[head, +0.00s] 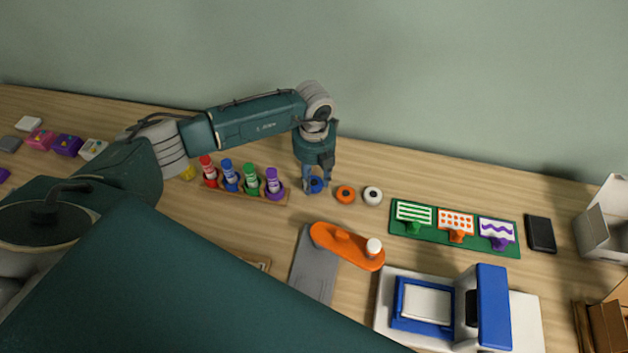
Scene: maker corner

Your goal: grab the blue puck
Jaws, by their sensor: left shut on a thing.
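The blue puck (316,185) is on the wooden table at the middle, in a short row with an orange puck (345,194) and a white puck (373,196) to its right. My left gripper (314,184) points down over the blue puck and is shut on it, with the fingers on its sides. The puck is at or very near the table top; I cannot tell if it is lifted. The fingers partly hide it. My right gripper is not in view.
A rack (232,195) of red, blue, green and purple bottles stands just left. A green board (480,248) with three patterned stamps lies right. In front are an orange paddle-shaped piece (335,237) and a blue-and-white machine (487,305). The wall is close behind.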

